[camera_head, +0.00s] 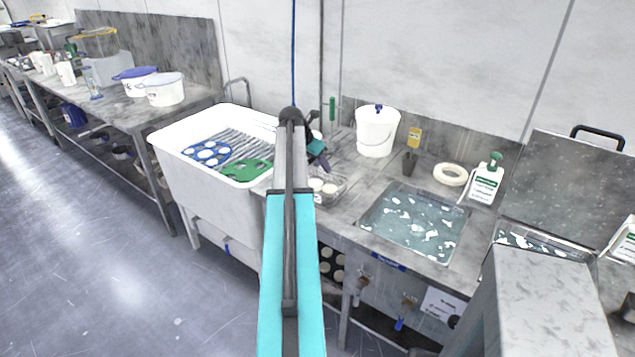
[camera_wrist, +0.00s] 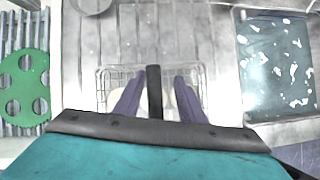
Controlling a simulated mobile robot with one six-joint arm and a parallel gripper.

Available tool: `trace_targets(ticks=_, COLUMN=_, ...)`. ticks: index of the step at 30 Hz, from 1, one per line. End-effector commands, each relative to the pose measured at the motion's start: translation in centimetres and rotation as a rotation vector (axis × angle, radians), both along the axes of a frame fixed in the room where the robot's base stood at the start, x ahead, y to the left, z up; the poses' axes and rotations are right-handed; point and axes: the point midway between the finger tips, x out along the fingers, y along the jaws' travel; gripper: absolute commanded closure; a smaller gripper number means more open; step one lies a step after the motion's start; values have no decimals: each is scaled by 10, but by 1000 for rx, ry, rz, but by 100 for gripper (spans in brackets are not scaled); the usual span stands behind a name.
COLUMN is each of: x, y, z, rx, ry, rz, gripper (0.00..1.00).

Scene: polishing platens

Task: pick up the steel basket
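The steel basket (camera_head: 342,186) is a small wire basket with round white pieces in it. It sits on the steel bench between the white tub and the sink. In the wrist view the basket (camera_wrist: 103,88) lies below my fingers, its middle hidden by them and a dark bar. My gripper (camera_head: 325,162) is just above the basket in the head view. In the wrist view my gripper (camera_wrist: 157,80) shows two purple fingers apart, with no basket wire seen clamped between them. Whether the fingertips touch the basket cannot be told.
The white tub (camera_head: 170,150) with green and blue perforated plates stands left of the basket. The water-filled sink (camera_head: 415,220) is to the right. A white lidded bucket (camera_head: 377,135), a dark cup (camera_head: 410,162), a cream ring (camera_head: 450,174) and a bottle (camera_head: 486,182) stand behind.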

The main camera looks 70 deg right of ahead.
Motion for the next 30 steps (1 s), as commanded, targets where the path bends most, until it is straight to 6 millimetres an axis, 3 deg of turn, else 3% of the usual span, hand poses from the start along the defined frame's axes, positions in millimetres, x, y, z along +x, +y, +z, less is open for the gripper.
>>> trace_targets(ticks=1, x=0, y=0, z=0, rx=0, ry=0, rz=0, gripper=64)
trace_targets(ticks=8, x=0, y=0, z=0, rx=0, ry=0, rz=0, gripper=100)
trace_targets(ticks=30, x=0, y=0, z=0, rx=0, ry=-1, rz=-2, gripper=100)
